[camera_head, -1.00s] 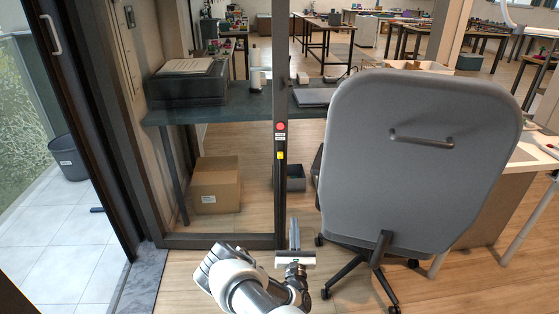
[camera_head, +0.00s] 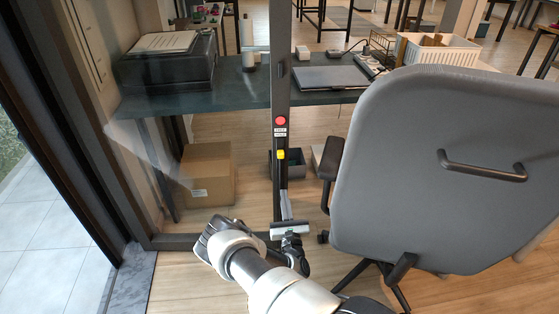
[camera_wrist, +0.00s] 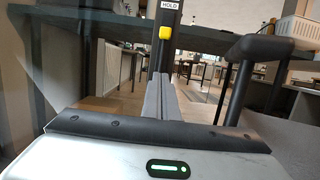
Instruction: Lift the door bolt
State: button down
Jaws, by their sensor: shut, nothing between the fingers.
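A dark upright door post (camera_head: 281,75) stands in the middle of the head view. It carries a small yellow piece (camera_head: 281,154), likely the bolt's handle, below a red round button (camera_head: 281,120) and small labels. The yellow piece also shows in the wrist view (camera_wrist: 166,33), above and beyond my fingertips, under a label reading HOLD. My gripper (camera_head: 284,194) is shut and empty, with its grey fingers pointing up the post, below the yellow piece and apart from it. In the wrist view the fingers (camera_wrist: 160,82) overlap the post's lower part.
A grey office chair (camera_head: 440,170) stands close on the right, its armrest (camera_head: 331,160) near my gripper. A glass panel and dark frame are on the left. Behind are a dark desk (camera_head: 235,95) with a printer (camera_head: 165,62) and a cardboard box (camera_head: 209,174) on the floor.

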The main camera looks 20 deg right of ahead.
aim_at(280, 156)
jog(key=shift+w, duration=0.1)
dwell(0.3)
jog(key=b+x, duration=0.3)
jog(key=x, duration=0.7)
jog(key=shift+w+r, duration=0.1)
jog(key=shift+r, duration=2)
notch_tip(280, 156, up, 3)
jog(key=p, duration=0.3)
jog(key=shift+r, duration=0.3)
